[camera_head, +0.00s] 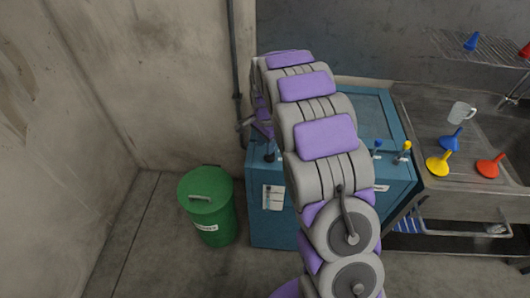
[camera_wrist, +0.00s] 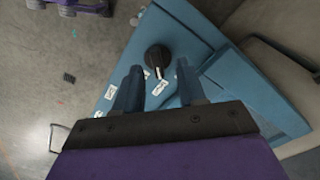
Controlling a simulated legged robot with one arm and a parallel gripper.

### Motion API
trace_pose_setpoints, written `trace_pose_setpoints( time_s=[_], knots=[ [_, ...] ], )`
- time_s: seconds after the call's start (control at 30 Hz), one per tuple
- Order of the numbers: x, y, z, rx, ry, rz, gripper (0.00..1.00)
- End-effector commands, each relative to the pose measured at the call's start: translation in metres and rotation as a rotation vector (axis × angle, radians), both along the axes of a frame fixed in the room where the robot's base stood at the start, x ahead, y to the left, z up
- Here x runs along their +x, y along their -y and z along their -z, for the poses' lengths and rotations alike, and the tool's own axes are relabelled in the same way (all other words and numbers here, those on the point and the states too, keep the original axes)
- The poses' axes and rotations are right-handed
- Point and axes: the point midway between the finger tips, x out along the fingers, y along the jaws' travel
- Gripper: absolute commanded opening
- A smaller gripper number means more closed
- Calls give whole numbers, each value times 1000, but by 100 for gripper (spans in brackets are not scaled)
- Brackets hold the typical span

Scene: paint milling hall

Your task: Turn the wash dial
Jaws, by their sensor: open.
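A round black dial (camera_wrist: 157,57) with a pale pointer mark sits on the blue cabinet (camera_wrist: 190,25) in the wrist view. White labels lie beside it on the panel. My gripper (camera_wrist: 159,68) is open, with its two dark fingers apart and nothing held. The dial shows between and just beyond the fingertips; I cannot tell how close they are to it in depth. In the head view the blue cabinet (camera_head: 270,228) stands behind my arm. The arm covers its middle, and I cannot make out the gripper or the dial there.
A green lidded bin (camera_head: 207,215) stands left of the cabinet. A metal sink counter (camera_head: 450,195) on the right holds a yellow funnel (camera_head: 438,164), a red funnel (camera_head: 490,167), a blue funnel (camera_head: 451,141) and a clear jug (camera_head: 461,112). Floor is clear at front left.

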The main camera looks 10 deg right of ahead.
Motion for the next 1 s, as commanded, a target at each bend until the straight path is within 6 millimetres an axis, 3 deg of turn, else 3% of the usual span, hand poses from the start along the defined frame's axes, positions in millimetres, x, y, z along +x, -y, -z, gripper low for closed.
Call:
trace_pose_setpoints(
  time_s=[0.1,0.3,0.67,1.0],
  knots=[
    [0,5,20,5,1,1,40],
    [0,1,38,0,3,1,40],
    [1,-2,42,-4,4,1,40],
    [1,3,42,2,4,1,9]
  ],
)
